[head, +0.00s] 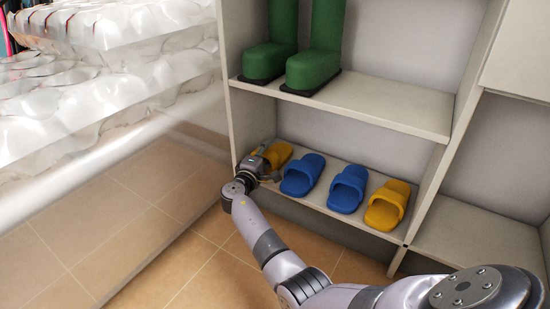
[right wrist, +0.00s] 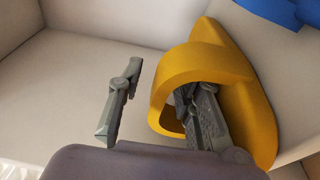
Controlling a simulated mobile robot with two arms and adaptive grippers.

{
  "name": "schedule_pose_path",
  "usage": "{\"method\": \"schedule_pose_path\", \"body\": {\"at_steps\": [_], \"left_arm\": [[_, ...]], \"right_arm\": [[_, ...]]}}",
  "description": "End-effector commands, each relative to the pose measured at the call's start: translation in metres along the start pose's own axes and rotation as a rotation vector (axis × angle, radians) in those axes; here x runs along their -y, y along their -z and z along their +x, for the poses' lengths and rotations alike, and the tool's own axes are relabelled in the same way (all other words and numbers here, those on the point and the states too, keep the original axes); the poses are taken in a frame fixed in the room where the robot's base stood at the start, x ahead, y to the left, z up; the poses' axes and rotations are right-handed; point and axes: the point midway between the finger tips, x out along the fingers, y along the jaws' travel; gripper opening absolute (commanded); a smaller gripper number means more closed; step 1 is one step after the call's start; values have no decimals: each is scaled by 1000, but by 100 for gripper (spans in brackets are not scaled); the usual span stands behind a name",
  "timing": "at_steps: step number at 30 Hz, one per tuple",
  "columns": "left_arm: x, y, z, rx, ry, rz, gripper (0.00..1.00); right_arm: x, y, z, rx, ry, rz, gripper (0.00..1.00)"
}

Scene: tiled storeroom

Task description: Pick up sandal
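Two yellow sandals and two blue sandals stand in a row on the low shelf. The leftmost yellow sandal (head: 278,153) is partly hidden by my right gripper (head: 266,167). In the right wrist view that yellow sandal (right wrist: 243,95) fills the right side. My right gripper (right wrist: 159,80) is open there. One finger is inside the strap's opening and the other is outside, to the left, apart from the strap. The blue sandals (head: 302,175) (head: 347,189) and the other yellow sandal (head: 387,206) stand to the right. My left gripper is not in view.
The shelf unit's left upright (head: 232,115) is close beside the gripper. Green boots (head: 264,62) stand on the shelf board (head: 370,103) above. A plastic-wrapped stack (head: 90,85) is at left. The tiled floor (head: 175,255) in front is clear.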

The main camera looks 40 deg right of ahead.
Motion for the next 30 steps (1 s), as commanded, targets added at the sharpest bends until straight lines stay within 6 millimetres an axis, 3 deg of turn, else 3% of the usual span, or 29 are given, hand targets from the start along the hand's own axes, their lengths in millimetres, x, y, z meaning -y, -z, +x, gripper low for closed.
{"method": "schedule_pose_path", "body": {"at_steps": [3, 17, 30], "left_arm": [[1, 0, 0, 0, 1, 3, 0], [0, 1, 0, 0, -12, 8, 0], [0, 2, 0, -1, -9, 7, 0]], "right_arm": [[0, 0, 0, 0, 0, 0, 31], [0, 0, 0, 0, 0, 0, 0], [0, 0, 0, 0, 0, 0, 0]]}}
